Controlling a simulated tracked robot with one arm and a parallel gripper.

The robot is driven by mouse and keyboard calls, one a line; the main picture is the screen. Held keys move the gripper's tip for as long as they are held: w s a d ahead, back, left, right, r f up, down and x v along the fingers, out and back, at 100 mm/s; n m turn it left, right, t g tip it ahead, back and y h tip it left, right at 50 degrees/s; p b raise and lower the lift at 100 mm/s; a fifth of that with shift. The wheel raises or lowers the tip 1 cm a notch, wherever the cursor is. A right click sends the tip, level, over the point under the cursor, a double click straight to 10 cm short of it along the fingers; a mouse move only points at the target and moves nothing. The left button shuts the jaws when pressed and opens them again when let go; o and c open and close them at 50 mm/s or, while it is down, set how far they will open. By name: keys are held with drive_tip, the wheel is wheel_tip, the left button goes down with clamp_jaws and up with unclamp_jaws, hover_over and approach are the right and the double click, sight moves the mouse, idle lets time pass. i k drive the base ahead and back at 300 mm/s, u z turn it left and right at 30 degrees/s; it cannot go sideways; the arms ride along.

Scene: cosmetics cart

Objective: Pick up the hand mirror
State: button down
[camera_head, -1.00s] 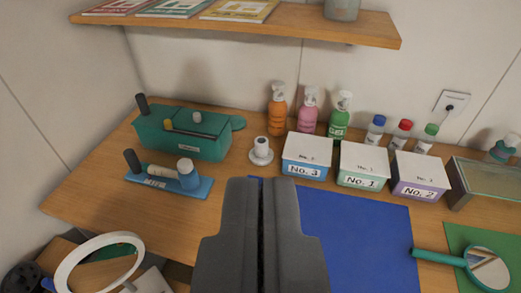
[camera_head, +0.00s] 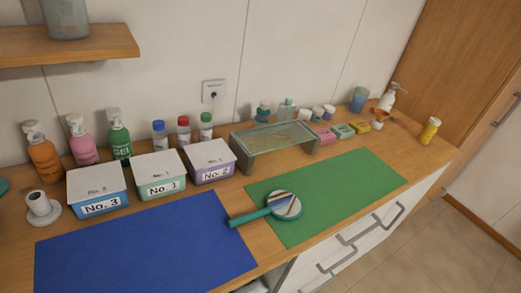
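The hand mirror (camera_head: 284,205) has a round head in a teal frame and a teal handle. It lies on the wooden counter, with its head on the left part of the green mat (camera_head: 345,190) and its handle pointing left toward the blue mat (camera_head: 140,250). Its glass faces up. My gripper does not show in the present view.
Boxes No. 3 (camera_head: 97,190), No. 1 (camera_head: 160,173) and No. 2 (camera_head: 209,162) stand behind the blue mat. A glass-topped stand (camera_head: 275,138) is behind the mirror. A shelf (camera_head: 70,45) overhangs at upper left. The green mat's right side is clear.

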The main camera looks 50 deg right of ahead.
sight(283, 204)
drive_tip(key=k, duration=0.45)
drive_tip(key=z, duration=0.65)
drive_tip(key=k, duration=0.8)
drive_tip(key=z, duration=0.55)
drive_tip(key=i, duration=1.2)
drive_tip(key=z, duration=0.65)
drive_tip(key=i, duration=0.7)
drive_tip(key=u, duration=0.3)
